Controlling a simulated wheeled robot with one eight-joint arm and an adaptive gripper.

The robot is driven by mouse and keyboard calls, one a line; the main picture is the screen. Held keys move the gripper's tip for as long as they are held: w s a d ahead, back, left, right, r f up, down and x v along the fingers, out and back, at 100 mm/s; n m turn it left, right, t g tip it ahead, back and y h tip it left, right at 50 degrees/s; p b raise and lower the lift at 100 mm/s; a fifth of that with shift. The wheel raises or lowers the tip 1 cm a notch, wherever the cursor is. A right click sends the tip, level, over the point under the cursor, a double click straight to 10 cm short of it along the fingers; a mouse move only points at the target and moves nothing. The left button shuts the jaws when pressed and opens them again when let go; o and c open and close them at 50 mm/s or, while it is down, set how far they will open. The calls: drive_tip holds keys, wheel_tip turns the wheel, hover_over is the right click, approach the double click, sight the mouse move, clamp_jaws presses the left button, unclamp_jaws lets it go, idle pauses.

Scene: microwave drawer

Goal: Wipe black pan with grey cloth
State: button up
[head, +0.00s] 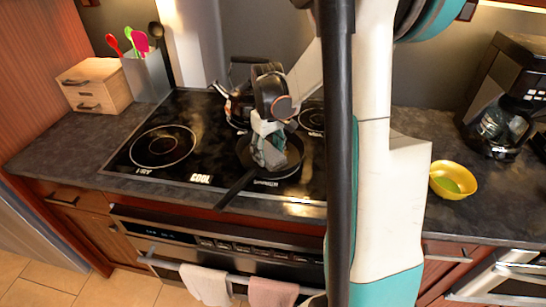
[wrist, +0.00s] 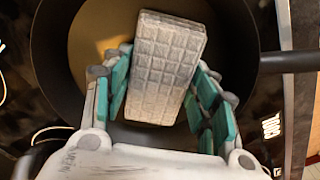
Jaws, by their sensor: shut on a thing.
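The black pan (head: 291,170) sits on the black stove top, with its handle pointing to the front left in the head view. In the wrist view the pan (wrist: 50,50) fills the upper part, its handle to the right. The grey cloth (wrist: 167,65) looks like a thick block with a grid pattern. My gripper (wrist: 163,92) is shut on the cloth, with teal finger pads on both sides of it. In the head view my gripper (head: 266,142) points down over the pan, and the cloth (head: 270,154) is inside the pan's outline. I cannot tell whether the cloth touches the pan floor.
A kettle (head: 236,105) stands behind the pan at the back of the stove. A yellow bowl (head: 453,180) and a coffee maker (head: 500,125) are on the right counter. A utensil holder (head: 147,77) and a wooden box (head: 93,85) stand at the left. The stove's left front is clear.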

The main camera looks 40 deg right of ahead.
drive_tip(key=shift+w+a, duration=0.2)
drive_tip(key=shift+w, duration=0.45)
drive_tip(key=shift+s+d+r, duration=0.15)
drive_tip(key=shift+s+d, duration=0.65)
drive_tip(key=shift+d, duration=0.25)
drive_tip(key=shift+s+d, duration=0.7)
drive_tip(key=shift+d, duration=0.25)
drive_tip(key=shift+w+a, duration=0.25)
drive_tip(key=shift+w, duration=0.45)
drive_tip(key=shift+s+d+f, duration=0.2)
drive_tip(key=shift+s, duration=0.55)
drive_tip(key=shift+w+a, duration=0.2)
drive_tip(key=shift+w, duration=0.55)
drive_tip(key=shift+s+d+r, duration=0.2)
drive_tip(key=shift+s+d, duration=0.05)
drive_tip(key=shift+s, duration=0.45)
drive_tip(key=shift+w+a+f, duration=0.15)
drive_tip(key=shift+w+a, duration=0.1)
drive_tip(key=shift+w, duration=0.45)
